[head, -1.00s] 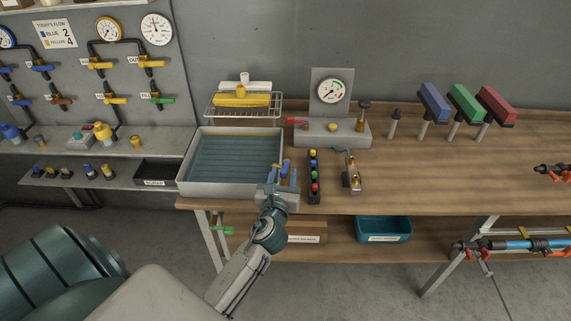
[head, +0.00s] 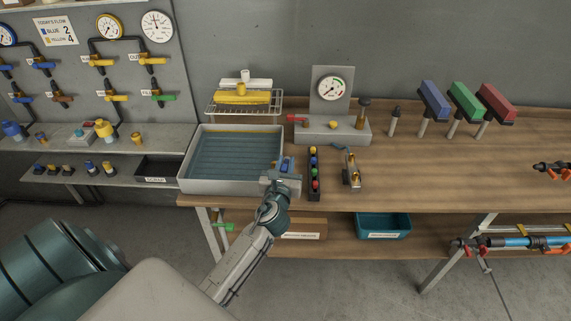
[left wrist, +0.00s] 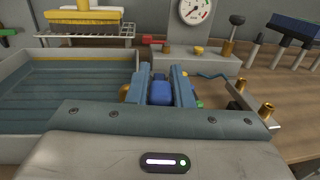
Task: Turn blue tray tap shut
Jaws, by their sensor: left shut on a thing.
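The grey tray (head: 187,172) with a ribbed teal floor sits on the bench at its left end. My left gripper (head: 285,163) is at the tray's right front corner. In the left wrist view its two fingers (left wrist: 161,88) stand on either side of a blue tap handle (left wrist: 161,93) and are shut on it. A brass part (left wrist: 124,92) shows just left of the fingers. The tap's body and its joint with the tray are mostly hidden by my gripper. My right gripper is not in view.
A black strip of coloured caps (head: 314,187) stands close to the right of my gripper, with a brass-fitted block (head: 351,175) beyond it. A gauge stand (head: 325,130) and a wire rack (head: 213,107) are behind. The bench's middle right is clear.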

